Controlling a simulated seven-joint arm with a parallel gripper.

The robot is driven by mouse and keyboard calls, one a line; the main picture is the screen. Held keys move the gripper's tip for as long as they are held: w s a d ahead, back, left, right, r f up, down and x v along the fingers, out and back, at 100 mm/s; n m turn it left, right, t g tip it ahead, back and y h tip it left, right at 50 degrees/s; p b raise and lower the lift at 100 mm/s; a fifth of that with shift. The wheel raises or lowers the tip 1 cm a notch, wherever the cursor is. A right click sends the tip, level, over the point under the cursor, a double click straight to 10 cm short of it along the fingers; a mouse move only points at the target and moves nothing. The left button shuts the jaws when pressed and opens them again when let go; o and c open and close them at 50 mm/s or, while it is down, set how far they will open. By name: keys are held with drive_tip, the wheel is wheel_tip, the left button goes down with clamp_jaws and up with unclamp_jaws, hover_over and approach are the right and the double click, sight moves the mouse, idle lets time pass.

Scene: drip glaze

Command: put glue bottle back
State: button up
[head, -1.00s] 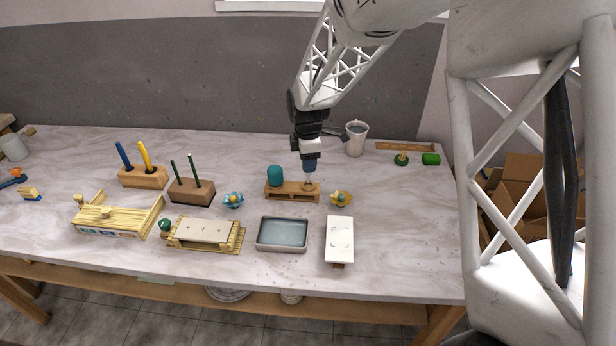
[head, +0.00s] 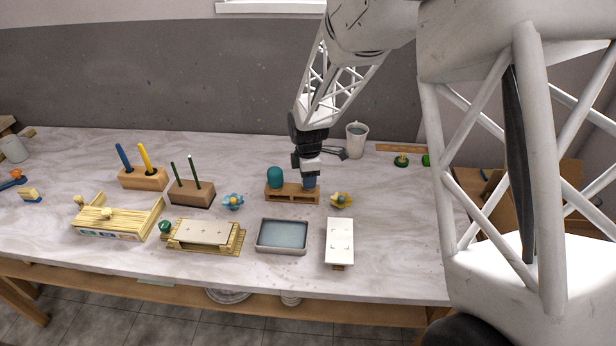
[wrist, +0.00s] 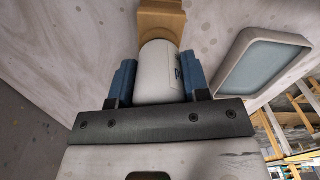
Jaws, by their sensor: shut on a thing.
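The glue bottle is a white rounded cylinder (wrist: 158,72) with a dark mark on its side, seen in the wrist view. My gripper's blue fingers (wrist: 158,82) are shut on it, one on each side. In the head view my gripper (head: 309,182) points down at the right end of a low wooden stand (head: 292,198), and the fingers hide the bottle there. In the wrist view the bottle's far end meets the wooden stand (wrist: 162,14); I cannot tell whether it is seated. A teal rounded bottle (head: 275,177) stands at the stand's left end.
A grey tray (head: 282,236) and a white board (head: 340,241) lie in front. A mug (head: 356,140) stands behind on the right.

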drive_tip(key=shift+f, duration=0.15)
drive_tip(key=o, duration=1)
wheel_tip(320, 180, up, 12)
drive_tip(key=shift+r, duration=0.1)
idle(0.5)
drive_tip(key=shift+r, duration=0.1)
idle(0.6)
